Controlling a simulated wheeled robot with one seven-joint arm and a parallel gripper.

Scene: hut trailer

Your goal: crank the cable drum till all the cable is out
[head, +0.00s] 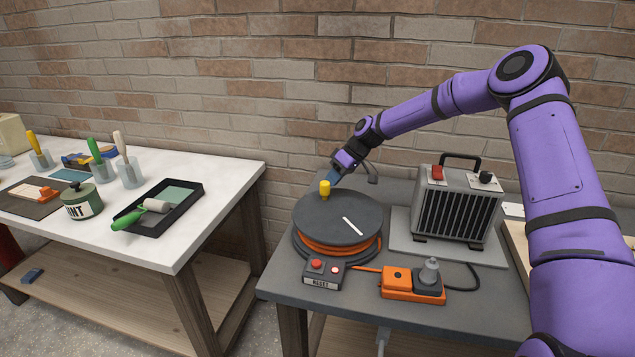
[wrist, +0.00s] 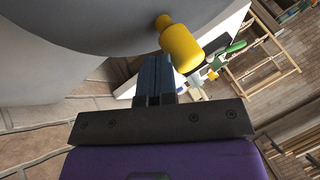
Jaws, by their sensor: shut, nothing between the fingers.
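The cable drum (head: 335,219) lies flat on the grey table, with a dark round top and a white stripe on its right front part. Orange cable (head: 338,249) shows wound under its top disc. A yellow crank knob (head: 324,190) stands up near the drum's far left edge; it also shows in the wrist view (wrist: 180,48). My gripper (head: 333,181) is shut and empty, its fingertips close beside the knob. In the wrist view the closed fingers (wrist: 155,72) point at the drum just left of the knob. I cannot tell whether they touch it.
A reset box (head: 323,272) with a red button and an orange socket block (head: 412,285) stand in front of the drum. A grey heater (head: 457,208) stands to the right. A white table (head: 227,181) with painting tools is on the left, across a gap.

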